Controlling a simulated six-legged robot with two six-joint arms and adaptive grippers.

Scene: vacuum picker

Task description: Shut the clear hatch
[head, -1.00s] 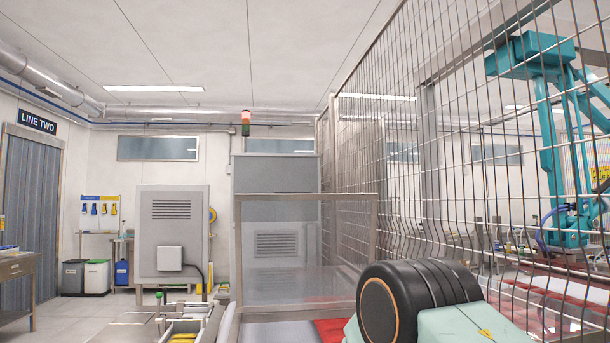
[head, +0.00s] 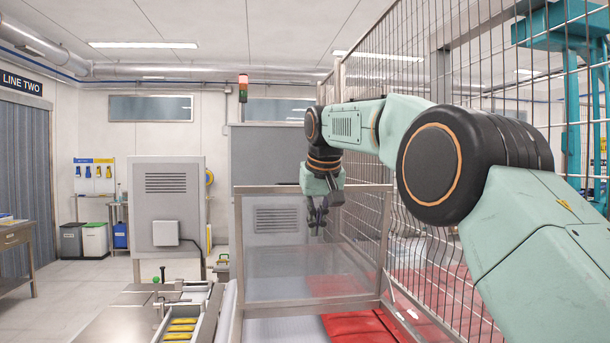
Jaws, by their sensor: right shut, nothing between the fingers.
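The clear hatch (head: 290,268) is a see-through panel in a grey metal frame. It stands upright in front of a tall grey cabinet (head: 264,152), at the middle of the head view. Its lower edge is above a surface with red packs. I cannot tell from this view how its lower edge meets the housing. My right gripper (head: 317,230) hangs fingers down before the upper part of the panel, overlapping its top bar. It is shut and empty. I cannot tell whether it touches the hatch. My left gripper is not in view.
A wire mesh fence (head: 440,110) runs along the right, close to my right arm. Red packs (head: 358,326) lie below the hatch. A conveyor with yellow packs (head: 181,326) is at lower left. A grey control cabinet (head: 167,215) stands farther back. Open floor lies left.

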